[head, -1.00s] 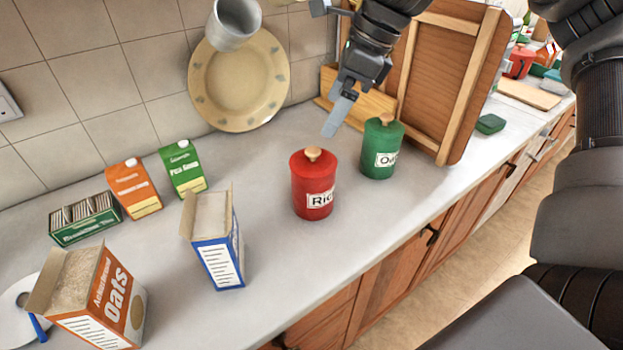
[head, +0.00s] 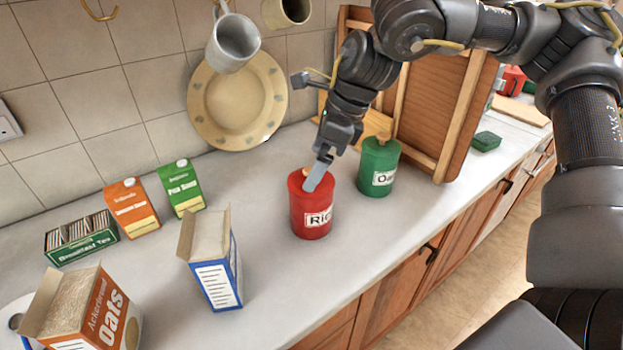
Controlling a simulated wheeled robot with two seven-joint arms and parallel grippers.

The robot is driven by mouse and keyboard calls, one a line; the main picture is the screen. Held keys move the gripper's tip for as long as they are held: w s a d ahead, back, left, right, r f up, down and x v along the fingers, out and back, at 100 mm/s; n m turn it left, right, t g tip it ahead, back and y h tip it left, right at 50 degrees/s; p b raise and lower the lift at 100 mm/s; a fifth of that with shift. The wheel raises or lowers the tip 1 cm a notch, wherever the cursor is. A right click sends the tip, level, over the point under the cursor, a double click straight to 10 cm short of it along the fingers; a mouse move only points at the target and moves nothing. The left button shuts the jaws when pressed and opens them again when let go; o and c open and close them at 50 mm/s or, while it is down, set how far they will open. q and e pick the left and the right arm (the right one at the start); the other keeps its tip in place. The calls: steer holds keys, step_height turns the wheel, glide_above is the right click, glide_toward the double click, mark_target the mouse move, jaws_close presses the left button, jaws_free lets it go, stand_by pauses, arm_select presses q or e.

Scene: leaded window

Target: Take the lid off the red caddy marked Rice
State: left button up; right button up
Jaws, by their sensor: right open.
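The red caddy (head: 311,213) with its white "Rice" label, partly cut from view, stands upright on the counter. Its red lid (head: 298,186) is on, and the pale wooden knob (head: 307,173) is mostly hidden behind my right gripper's fingers. My right gripper (head: 317,178) points down over the lid, its fingers at the knob. The fingers overlap in this view, and I cannot tell whether they touch the knob. My left gripper is not in view.
A green caddy (head: 378,168) stands just right of the red one. A wooden rack (head: 455,110) leans behind it. Cartons (head: 131,208) and a blue-white box (head: 218,277) stand to the left. A grey mug (head: 233,45) hangs above a plate (head: 205,112).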

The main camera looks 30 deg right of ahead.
steer(key=x, duration=0.3)
steer(key=shift+w+d+f, duration=0.1)
steer(key=shift+w+f, duration=0.05)
steer(key=c, duration=1)
